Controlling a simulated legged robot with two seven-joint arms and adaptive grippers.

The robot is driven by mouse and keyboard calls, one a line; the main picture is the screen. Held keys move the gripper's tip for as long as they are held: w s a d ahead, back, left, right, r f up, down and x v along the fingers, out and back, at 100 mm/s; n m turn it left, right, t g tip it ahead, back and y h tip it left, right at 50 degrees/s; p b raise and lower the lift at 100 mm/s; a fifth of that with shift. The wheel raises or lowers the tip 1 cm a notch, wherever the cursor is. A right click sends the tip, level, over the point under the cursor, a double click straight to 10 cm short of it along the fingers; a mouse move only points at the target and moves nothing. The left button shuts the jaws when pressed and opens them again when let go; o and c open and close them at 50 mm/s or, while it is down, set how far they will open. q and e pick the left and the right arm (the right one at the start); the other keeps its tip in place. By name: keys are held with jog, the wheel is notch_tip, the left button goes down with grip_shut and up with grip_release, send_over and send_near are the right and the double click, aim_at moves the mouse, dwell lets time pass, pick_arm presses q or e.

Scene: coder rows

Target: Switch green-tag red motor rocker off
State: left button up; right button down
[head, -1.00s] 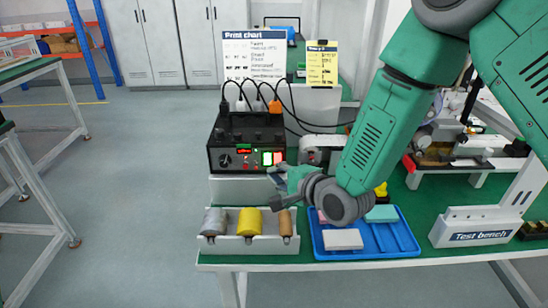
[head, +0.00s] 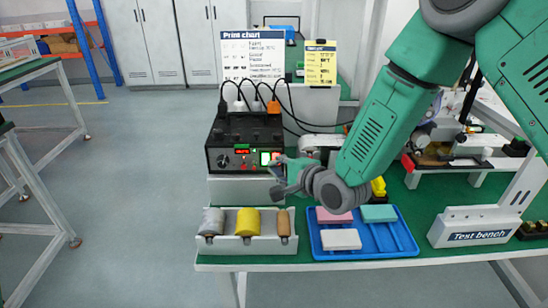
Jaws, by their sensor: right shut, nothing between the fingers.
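A black control box (head: 225,158) stands on a light block at the back left of the green bench. Its front has a dark knob, a red display and small coloured tags. My right gripper (head: 280,179) is shut and empty, just below and right of these switches. It appears close to the box front; contact cannot be told. My left gripper is not in view.
A grey tray (head: 246,247) with several rolls sits at the front left. A blue tray (head: 380,245) with pink, white and teal blocks is right of it. Black cables rise from the box top. A "Test bench" sign (head: 478,236) stands at right.

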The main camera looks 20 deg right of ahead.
jog(key=shift+d, duration=0.3)
jog(key=shift+a, duration=0.3)
jog(key=shift+w+d+r, duration=0.1)
jog(key=shift+w+d, duration=0.2)
jog(key=shift+d, duration=0.15)
jog(key=shift+w+a, duration=0.15)
dwell(0.4)
jog(key=shift+w, duration=0.15)
dwell(0.5)
jog(key=shift+s+a+p, duration=0.2)
jog(key=shift+s+p, duration=0.1)
jog(key=shift+s, duration=0.4)
